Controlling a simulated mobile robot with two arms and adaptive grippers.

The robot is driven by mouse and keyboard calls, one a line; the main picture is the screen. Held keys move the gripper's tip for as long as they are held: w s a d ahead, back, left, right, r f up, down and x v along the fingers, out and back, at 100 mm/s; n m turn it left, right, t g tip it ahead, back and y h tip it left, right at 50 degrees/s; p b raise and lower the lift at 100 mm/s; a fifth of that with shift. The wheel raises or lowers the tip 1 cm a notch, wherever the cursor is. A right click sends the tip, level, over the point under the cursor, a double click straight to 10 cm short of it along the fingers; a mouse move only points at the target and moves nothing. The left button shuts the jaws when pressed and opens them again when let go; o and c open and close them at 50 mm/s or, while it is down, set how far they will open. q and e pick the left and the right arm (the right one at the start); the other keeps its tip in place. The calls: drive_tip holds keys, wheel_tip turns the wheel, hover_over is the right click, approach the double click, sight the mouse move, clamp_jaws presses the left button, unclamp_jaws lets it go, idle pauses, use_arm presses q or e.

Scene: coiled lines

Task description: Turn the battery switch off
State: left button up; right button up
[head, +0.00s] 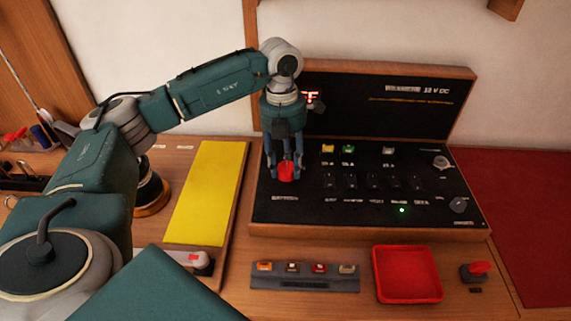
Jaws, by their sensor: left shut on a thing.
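The battery switch is a red knob (287,172) at the left end of the black switch panel (330,211) in the head view. My left gripper (286,170) comes down from above and is shut on the red knob, with a finger on each side. The fingers hide part of the knob, and I cannot tell which way it is turned. A green light (402,210) glows on the lower right of the panel. A display with lit red characters (311,97) shows on the upright back board. My right gripper is not in view.
A yellow board (208,190) lies left of the panel. A dark red surface (525,220) lies at the right.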

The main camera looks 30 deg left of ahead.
sight(285, 163)
use_arm(q)
drive_tip(key=shift+w+r, duration=0.35)
drive_tip(key=o, duration=0.9)
drive_tip(key=shift+o, duration=1.3)
drive_tip(key=shift+f, duration=0.25)
wheel_tip(285, 163, up, 12)
drive_tip(key=shift+a, duration=0.35)
